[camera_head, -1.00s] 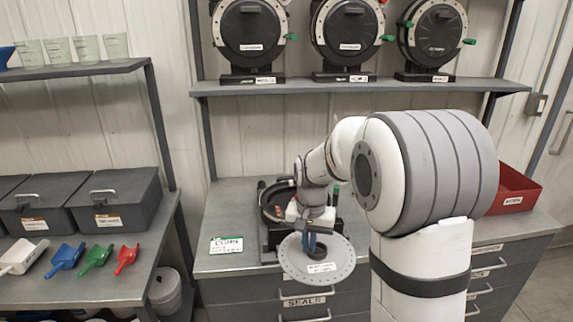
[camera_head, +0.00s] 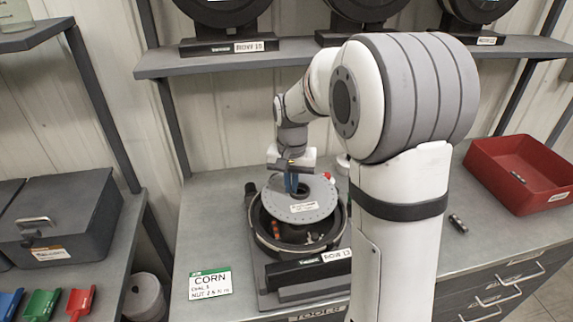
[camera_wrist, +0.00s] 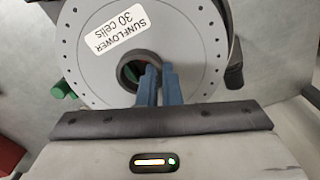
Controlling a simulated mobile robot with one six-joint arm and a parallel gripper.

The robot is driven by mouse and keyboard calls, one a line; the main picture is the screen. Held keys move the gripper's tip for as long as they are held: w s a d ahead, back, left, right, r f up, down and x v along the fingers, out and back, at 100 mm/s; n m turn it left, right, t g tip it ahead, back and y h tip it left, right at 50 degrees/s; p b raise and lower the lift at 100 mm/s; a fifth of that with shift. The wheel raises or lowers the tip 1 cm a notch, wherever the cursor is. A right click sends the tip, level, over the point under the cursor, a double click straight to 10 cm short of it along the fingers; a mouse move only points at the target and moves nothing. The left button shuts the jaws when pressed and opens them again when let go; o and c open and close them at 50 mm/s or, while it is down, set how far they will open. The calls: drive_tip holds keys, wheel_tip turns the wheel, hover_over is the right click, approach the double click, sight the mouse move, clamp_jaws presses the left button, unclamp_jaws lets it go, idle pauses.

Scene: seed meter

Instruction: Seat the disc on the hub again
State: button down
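My gripper (camera_head: 291,186) has blue fingers shut on the flat grey disc (camera_head: 312,208), at the edge of its centre hole. In the wrist view the disc (camera_wrist: 195,68) has small holes round its rim and a label reading "SUNFLOWER 30 CELLS". The fingers (camera_wrist: 157,80) stand at the hole's side. The disc is over the back part of the open black round seed meter (camera_head: 262,240) on the bench and seems raised above it. Small reddish parts show inside the meter. The hub is mostly hidden by the disc; something reddish-brown shows through the hole in the wrist view.
A "CORN" card (camera_head: 210,284) lies left of the meter. A red tray (camera_head: 488,168) stands at the right, with a small metal cylinder (camera_head: 458,223) on the bench before it. More meters stand on the shelf (camera_head: 300,62) behind. A dark lidded box (camera_head: 75,225) is at left.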

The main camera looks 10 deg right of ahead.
sight(290, 195)
drive_tip(key=shift+w+f, duration=0.1)
drive_tip(key=shift+w, duration=0.35)
drive_tip(key=shift+f+b, duration=1.65)
drive_tip(key=shift+f, duration=0.55)
drive_tip(key=shift+s+f+b, duration=0.1)
drive_tip(key=shift+f+b, duration=0.95)
drive_tip(key=shift+f, duration=0.4)
idle(0.7)
drive_tip(key=shift+f, duration=0.2)
idle(0.4)
